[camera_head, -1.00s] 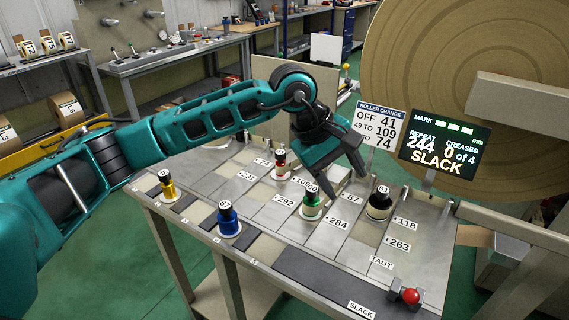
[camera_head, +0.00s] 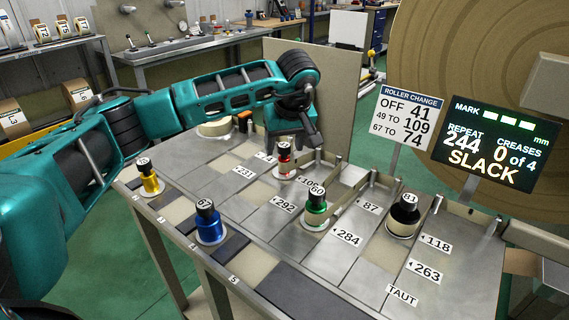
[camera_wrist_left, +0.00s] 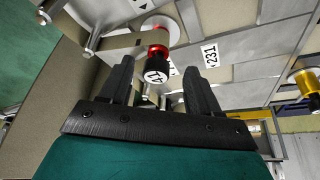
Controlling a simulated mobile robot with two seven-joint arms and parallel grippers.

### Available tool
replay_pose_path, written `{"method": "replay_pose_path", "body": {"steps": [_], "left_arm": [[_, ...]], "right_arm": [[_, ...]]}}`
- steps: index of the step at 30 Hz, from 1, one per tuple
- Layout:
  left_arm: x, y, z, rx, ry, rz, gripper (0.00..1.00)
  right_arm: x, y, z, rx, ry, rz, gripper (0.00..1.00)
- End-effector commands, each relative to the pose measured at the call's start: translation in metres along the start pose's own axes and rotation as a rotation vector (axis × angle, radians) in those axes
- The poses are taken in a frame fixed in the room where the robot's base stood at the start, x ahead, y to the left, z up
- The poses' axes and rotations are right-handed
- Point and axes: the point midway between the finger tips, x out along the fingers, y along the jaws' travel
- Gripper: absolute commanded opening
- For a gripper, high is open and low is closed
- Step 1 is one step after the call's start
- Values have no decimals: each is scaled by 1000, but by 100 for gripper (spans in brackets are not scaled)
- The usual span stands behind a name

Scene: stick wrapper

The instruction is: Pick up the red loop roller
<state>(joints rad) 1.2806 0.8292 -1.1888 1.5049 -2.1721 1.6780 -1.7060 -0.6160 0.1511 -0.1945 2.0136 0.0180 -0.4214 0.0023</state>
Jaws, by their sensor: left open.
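The red loop roller (camera_head: 284,160) stands upright on the metal table, with a black top and a white round base. It also shows in the left wrist view (camera_wrist_left: 158,53), where its black top carries a label reading 41. My left gripper (camera_head: 292,146) is above and around the roller's top in the head view. In the left wrist view its two dark fingers (camera_wrist_left: 160,78) are apart, with the roller's black top between or just beyond their tips. Contact is not visible. My right gripper is not in view.
A green roller (camera_head: 316,208), a blue roller (camera_head: 209,222), a yellow roller (camera_head: 149,178) and a black roller (camera_head: 404,214) stand on the same table. A roller change sign (camera_head: 407,117) and a display reading SLACK (camera_head: 488,150) stand at the right. Short metal posts line the far edge.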

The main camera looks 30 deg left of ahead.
Motion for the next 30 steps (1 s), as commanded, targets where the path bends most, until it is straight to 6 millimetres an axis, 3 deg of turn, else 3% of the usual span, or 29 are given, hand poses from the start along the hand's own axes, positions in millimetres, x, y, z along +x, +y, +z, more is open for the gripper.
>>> {"method": "replay_pose_path", "body": {"steps": [12,21,30], "left_arm": [[50,3,1,0,-2,0,62],[56,3,0,0,0,2,62],[55,3,0,0,0,2,35]], "right_arm": [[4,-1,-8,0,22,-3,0],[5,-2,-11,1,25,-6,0],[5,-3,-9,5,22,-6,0]]}}
